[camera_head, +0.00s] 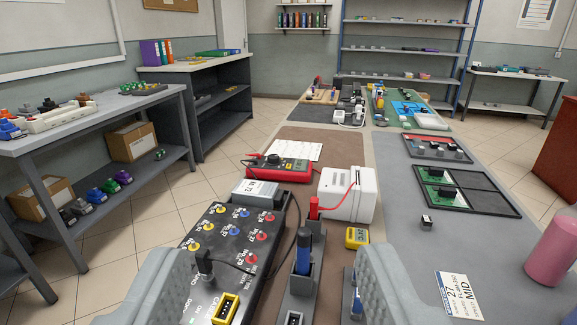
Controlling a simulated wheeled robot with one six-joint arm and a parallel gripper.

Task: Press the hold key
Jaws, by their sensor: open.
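A red-framed multimeter (285,170) with a dark body and a green screen lies on the table ahead, left of a white box. Its keys are too small to read, so I cannot pick out the hold key. A black lead runs from it to a black panel, and a red lead is at its right end. My gripper (272,258) is open, with one grey finger at the lower left and one at the lower right. It is nearer to me than the multimeter and touches nothing that I can see.
Between the fingers are the black panel (212,240) with coloured sockets and a holder with blue and red probes (303,250). Close by are the white box (350,192), a small yellow device (357,237) and a pink bottle (553,250). The grey mat at right has free room.

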